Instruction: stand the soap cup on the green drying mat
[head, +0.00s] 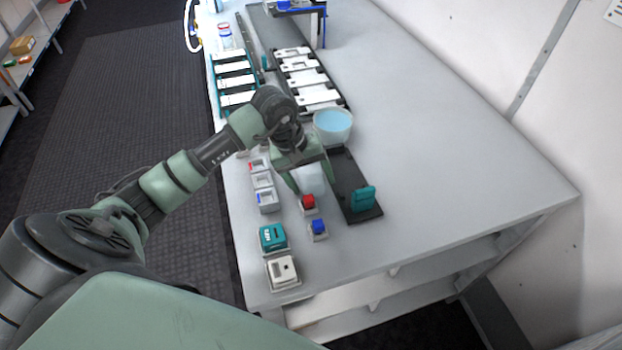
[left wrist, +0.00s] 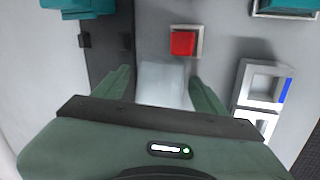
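A pale, translucent, whitish cup (head: 312,179), which I take to be the soap cup, is between the fingers of my left gripper (head: 309,184). The gripper points down over the bench's near left part. I cannot tell whether the cup's base touches the bench. I cannot make out a flat green drying mat in either view. My right gripper is not in view.
A red button block (head: 308,202) and a blue one (head: 318,227) stand close to the cup. A dark strip (head: 352,178) with a teal block (head: 364,199) lies right of it. A bowl of blue liquid (head: 333,124) stands behind. The bench's right side (head: 450,160) is clear.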

